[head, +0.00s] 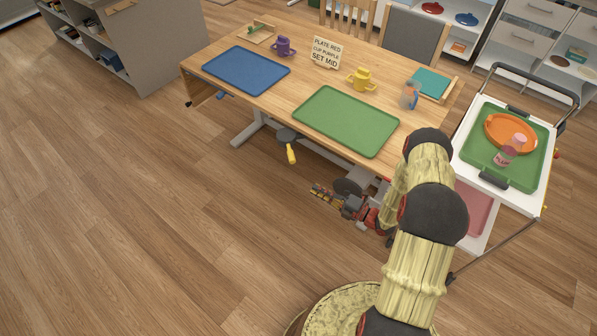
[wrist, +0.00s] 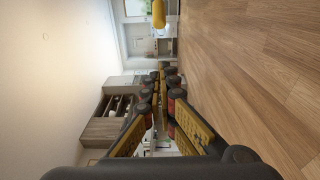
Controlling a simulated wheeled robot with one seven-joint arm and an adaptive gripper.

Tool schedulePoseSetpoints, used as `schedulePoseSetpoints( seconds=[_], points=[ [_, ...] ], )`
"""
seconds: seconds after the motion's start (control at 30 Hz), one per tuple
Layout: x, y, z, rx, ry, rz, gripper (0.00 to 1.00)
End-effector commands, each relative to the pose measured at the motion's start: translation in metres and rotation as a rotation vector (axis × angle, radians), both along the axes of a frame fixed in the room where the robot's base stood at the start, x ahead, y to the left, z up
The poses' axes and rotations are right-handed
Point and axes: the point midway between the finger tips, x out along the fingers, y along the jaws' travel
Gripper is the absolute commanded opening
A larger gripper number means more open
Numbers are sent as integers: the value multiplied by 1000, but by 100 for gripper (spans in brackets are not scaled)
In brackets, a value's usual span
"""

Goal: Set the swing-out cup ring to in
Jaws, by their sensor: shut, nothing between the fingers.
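A dark grey rounded piece (head: 286,134) sticks out below the front edge of the table, with a yellow handle (head: 291,154) hanging from it. It may be the swing-out cup ring or a crank; at this size I cannot tell which, nor its setting. The yellow handle also shows at the top of the wrist view (wrist: 158,12). My gripper (head: 318,190) is shut and empty, low in front of the table, to the right of the handle and apart from it. Its fingers meet in the wrist view (wrist: 160,78).
The wooden table (head: 228,112) holds a blue tray (head: 246,70), a green tray (head: 345,121), purple and yellow cups and a sign reading "PLATE RED, CUP PURPLE, SET MID" (head: 326,52). A white cart (head: 470,150) stands at right. The floor at left is clear.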

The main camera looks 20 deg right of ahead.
Motion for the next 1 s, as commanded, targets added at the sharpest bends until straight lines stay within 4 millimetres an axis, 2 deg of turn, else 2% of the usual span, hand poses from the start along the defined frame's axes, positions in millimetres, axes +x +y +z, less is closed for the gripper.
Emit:
schedulePoseSetpoints(
  seconds=[0.27, 0.63, 0.8, 1.0],
  points=[
    [21, 20, -1, 8, 7, 3, 0],
    [76, 67, -2, 7, 6, 2, 0],
    [100, 64, -2, 7, 5, -2, 0],
    [114, 62, -1, 8, 7, -2, 0]
  ],
)
